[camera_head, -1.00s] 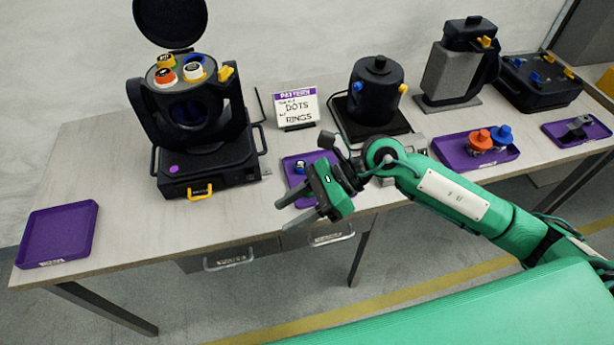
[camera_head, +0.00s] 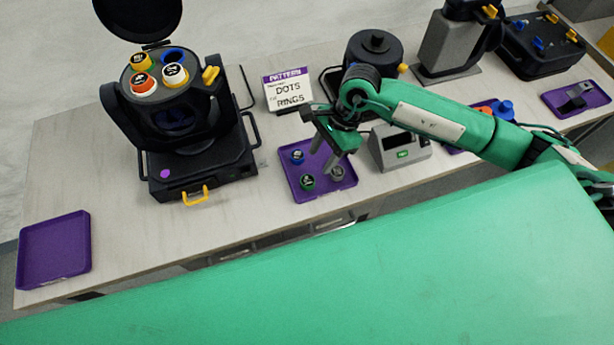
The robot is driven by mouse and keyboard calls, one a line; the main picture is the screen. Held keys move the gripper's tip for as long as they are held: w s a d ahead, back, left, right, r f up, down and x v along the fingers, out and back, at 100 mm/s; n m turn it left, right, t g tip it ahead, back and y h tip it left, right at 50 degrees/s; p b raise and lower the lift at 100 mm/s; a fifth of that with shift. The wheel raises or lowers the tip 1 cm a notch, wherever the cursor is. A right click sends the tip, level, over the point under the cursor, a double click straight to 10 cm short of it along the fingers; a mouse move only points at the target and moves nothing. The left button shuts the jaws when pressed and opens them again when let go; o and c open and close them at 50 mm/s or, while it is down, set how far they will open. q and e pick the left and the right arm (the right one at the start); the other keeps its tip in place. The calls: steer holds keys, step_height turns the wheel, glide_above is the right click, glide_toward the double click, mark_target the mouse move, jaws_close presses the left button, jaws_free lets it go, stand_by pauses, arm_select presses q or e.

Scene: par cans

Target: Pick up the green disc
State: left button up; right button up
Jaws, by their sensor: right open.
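The green disc (camera_head: 307,182) lies in the front left part of a purple tray (camera_head: 318,194) near the middle of the table. A blue disc (camera_head: 297,156) lies behind it, and a grey disc (camera_head: 337,173) lies to its right in the same tray. My right gripper (camera_head: 323,160) is open and empty above the tray, its fingers pointing down. It is to the right of and behind the green disc in the picture, apart from it. My left gripper is out of view.
A black lamp (camera_head: 180,110) with orange, white and green discs on top stands left. A grey device (camera_head: 400,148) is right of the tray. An empty purple tray (camera_head: 54,250) lies far left.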

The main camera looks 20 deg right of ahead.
mark_target(308, 180)
steer(key=x, duration=0.3)
steer(key=shift+w, duration=0.15)
steer(key=shift+a+f+p, duration=0.1)
steer(key=shift+a+p, duration=0.1)
steer(key=shift+p, duration=0.25)
steer(key=p+x, duration=0.1)
steer(key=x, duration=0.2)
steer(key=shift+s+a+f+p, duration=0.15)
steer(key=shift+s+a+p, duration=0.15)
steer(key=shift+s+p, duration=0.05)
steer(key=shift+a+f, duration=0.15)
steer(key=shift+f, duration=0.45)
steer(key=c, duration=0.8)
steer(key=shift+o, duration=0.2)
steer(key=shift+r, duration=0.1)
step_height(308, 180, up, 20)
steer(key=b, duration=0.4)
